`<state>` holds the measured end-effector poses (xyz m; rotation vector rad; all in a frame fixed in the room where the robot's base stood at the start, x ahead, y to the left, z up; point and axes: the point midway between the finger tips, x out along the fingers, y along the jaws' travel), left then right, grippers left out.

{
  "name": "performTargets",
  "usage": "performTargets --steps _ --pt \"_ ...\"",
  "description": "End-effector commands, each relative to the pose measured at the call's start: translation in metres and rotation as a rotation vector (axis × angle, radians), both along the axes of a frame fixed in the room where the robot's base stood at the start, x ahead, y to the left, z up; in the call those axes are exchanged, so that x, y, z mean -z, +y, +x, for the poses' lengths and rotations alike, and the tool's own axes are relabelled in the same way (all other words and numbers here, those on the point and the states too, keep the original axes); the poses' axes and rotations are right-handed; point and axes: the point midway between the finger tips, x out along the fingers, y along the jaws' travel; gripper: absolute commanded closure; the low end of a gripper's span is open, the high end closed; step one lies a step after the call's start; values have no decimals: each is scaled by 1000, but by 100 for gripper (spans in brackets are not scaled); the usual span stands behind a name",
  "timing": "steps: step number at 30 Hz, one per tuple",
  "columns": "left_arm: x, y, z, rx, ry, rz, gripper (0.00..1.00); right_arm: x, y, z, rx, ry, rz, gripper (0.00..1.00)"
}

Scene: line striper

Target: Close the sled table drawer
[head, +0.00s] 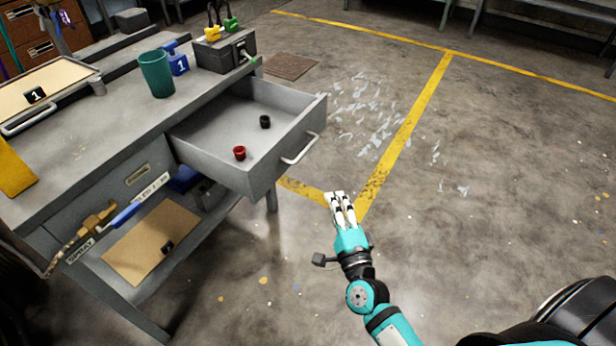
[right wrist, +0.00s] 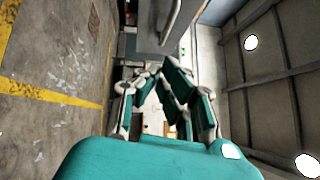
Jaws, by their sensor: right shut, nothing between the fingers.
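The grey drawer (head: 222,150) of the sled table (head: 90,145) stands pulled out toward the right in the head view. A red cap (head: 239,153) and a black cap (head: 265,122) lie inside it. Its bar handle (head: 300,149) is on the front panel. My right gripper (head: 338,196) is shut and empty, in front of and below the drawer front, apart from the handle. In the right wrist view the gripper fingers (right wrist: 160,85) point toward the drawer, and the handle (right wrist: 171,22) shows above them. My left gripper is not in view.
A green cup (head: 156,74), a dark box (head: 224,50) with yellow and green connectors, and a tray (head: 45,90) stand on the table top. A blue-handled tool (head: 125,213) hangs at the table's front. The floor (head: 480,210) at the right is clear, with yellow lines.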

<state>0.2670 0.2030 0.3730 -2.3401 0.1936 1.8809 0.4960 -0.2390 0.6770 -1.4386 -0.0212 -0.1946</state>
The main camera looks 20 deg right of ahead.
Motion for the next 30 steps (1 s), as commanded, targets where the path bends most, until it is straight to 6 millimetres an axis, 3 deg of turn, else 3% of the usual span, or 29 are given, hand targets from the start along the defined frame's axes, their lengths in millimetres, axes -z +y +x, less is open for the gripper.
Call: performTargets --steps 11,12,19,30 --pt "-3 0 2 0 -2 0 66 -11 -9 80 1 -2 -2 100" --pt "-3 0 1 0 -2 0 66 -12 -2 85 0 1 2 100" --pt "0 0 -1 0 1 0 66 -16 13 103 -1 2 -2 100" --pt "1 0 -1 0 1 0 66 -16 16 106 -1 3 -4 100"
